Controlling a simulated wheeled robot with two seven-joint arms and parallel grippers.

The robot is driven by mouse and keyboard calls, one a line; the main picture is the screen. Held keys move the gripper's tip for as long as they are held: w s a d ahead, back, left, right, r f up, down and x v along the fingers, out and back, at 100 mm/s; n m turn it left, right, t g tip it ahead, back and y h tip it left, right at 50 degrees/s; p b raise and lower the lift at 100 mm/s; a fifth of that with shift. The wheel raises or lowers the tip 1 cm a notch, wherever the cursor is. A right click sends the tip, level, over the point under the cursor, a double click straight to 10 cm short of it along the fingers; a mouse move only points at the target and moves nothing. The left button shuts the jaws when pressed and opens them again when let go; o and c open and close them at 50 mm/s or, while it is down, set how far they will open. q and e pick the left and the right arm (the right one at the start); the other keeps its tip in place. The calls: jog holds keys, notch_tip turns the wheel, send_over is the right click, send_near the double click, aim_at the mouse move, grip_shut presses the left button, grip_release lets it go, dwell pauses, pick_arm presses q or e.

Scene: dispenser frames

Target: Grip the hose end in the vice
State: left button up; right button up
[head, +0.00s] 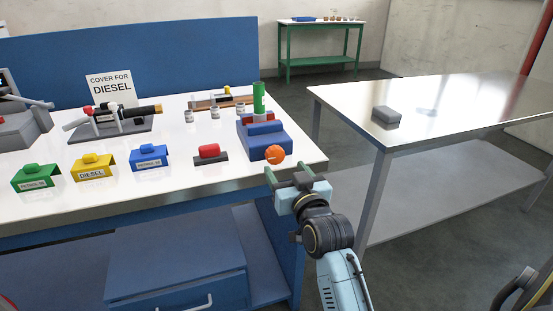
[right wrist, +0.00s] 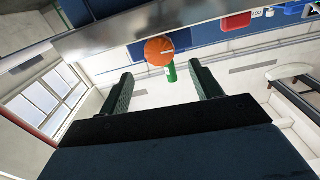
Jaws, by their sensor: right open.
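The blue vice (head: 262,139) stands at the right front corner of the white bench. It has red jaws on top and an orange knob (head: 274,154) on its front. The green hose end (head: 259,98) stands upright at the jaws; I cannot tell whether they touch it. My right gripper (head: 287,173) is open and empty, just in front of the knob, off the bench edge. In the right wrist view the knob (right wrist: 158,51) shows beyond and between the open fingers, apart from them, with the green hose end (right wrist: 171,73) partly hidden behind it. My left gripper is out of view.
Green, yellow and blue covers (head: 92,167) and a red-handled block (head: 209,153) line the bench front. A nozzle on a stand (head: 110,119), a sign (head: 110,88) and small jars (head: 215,112) stand behind. A metal table (head: 450,98) with a grey block (head: 386,116) is at right.

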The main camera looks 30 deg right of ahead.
aim_at(277, 156)
jog(key=b+x, duration=0.1)
jog(key=x, duration=0.5)
jog(key=shift+f, duration=0.1)
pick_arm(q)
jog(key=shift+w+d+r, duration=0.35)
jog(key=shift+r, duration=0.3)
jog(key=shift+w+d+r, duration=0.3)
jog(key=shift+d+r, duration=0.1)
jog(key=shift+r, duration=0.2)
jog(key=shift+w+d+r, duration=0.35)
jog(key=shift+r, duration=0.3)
pick_arm(e)
jog(key=shift+x, duration=0.8)
jog(key=shift+a, duration=0.1)
jog(key=c, duration=0.9)
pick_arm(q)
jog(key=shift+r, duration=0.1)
pick_arm(e)
jog(key=shift+c, duration=0.3)
jog(key=m+p, duration=0.2)
jog(key=p, duration=0.1)
jog(key=shift+m+p, duration=0.3)
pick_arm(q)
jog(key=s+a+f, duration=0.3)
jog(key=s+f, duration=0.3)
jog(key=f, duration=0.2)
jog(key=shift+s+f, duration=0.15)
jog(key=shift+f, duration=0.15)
